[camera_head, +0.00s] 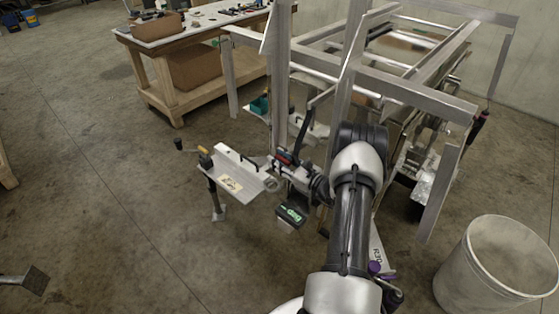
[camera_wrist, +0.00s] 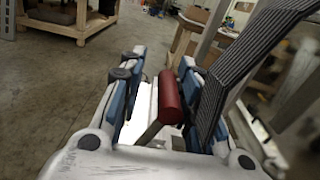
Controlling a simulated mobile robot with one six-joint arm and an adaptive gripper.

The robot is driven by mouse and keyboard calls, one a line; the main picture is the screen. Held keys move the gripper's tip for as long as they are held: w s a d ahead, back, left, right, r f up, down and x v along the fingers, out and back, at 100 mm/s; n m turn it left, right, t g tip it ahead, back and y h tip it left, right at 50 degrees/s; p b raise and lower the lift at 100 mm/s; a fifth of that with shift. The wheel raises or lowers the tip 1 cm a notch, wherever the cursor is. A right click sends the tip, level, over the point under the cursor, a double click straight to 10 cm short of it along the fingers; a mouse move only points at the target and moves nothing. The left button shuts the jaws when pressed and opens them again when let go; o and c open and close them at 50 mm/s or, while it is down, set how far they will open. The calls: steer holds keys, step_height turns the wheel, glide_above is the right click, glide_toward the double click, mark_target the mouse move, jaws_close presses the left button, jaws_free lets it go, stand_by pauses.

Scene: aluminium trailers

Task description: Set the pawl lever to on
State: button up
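A red cylindrical grip on a short metal arm, which looks like the pawl lever (camera_wrist: 171,97), stands between the fingers of my gripper (camera_wrist: 160,65) in the wrist view. My gripper's blue-padded fingers are apart, one on each side of the red grip. The grip is nearer the right finger, with a clear gap to the left one; I cannot tell whether it touches the right finger. In the head view, my gripper (camera_head: 289,166) is at the trailer's front post, and a bit of red shows there. The winch body and the lever's base are mostly hidden.
A grey strap (camera_wrist: 242,65) runs close along the right finger. The trailer tongue plate (camera_head: 238,177) with a crank handle lies left of my gripper. A battery box (camera_head: 290,217) is below. Floor at left is mostly clear.

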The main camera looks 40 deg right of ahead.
steer(key=shift+a, duration=0.1)
step_height(320, 180, up, 10)
steer(key=shift+f, duration=0.1)
stand_by(0.6)
stand_by(0.4)
